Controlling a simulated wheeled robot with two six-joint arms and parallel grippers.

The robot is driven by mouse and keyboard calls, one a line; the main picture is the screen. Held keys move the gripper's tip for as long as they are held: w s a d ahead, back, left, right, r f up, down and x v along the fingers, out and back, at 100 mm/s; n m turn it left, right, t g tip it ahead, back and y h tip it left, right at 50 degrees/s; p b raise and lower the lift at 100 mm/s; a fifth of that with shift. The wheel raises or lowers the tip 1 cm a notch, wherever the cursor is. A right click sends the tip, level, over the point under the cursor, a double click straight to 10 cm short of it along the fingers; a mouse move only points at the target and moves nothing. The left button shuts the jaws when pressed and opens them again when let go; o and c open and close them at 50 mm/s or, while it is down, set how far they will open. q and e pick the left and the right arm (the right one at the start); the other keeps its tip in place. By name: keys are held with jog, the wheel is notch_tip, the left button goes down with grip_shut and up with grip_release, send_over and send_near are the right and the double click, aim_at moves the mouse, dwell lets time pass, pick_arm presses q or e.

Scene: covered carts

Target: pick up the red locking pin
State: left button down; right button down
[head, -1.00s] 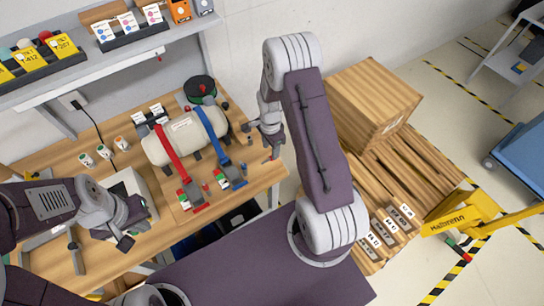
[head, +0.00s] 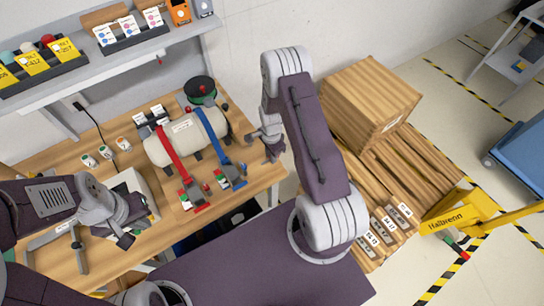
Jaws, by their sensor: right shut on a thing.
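My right gripper (head: 264,147) is shut above the right end of the wooden bench, to the right of the strapped tank. What it holds is almost wholly hidden by the jaws; I take it to be the red locking pin, but its shape cannot be made out. My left gripper (head: 103,243) is open and empty over the front left of the bench, beside a pale box (head: 138,190).
A beige tank (head: 168,148) with a red strap (head: 171,155) and a blue strap (head: 212,137) lies on the bench (head: 250,185). A shelf (head: 120,58) with bins hangs behind. A wooden crate (head: 365,100) on a pallet stands right of my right arm.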

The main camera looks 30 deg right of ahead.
jog(key=shift+r, duration=0.1)
jog(key=shift+r, duration=0.3)
notch_tip(320, 180, up, 3)
jog(key=shift+w+f+b, duration=0.1)
jog(key=shift+f+b, duration=0.1)
jog(key=shift+b, duration=0.55)
jog(key=s+d+r+b, duration=0.2)
jog(key=s+d+r, duration=0.3)
jog(key=s, duration=0.5)
notch_tip(320, 180, up, 3)
jog(key=shift+s+d+f, duration=0.2)
jog(key=shift+s+d, duration=0.05)
jog(key=shift+d, duration=0.05)
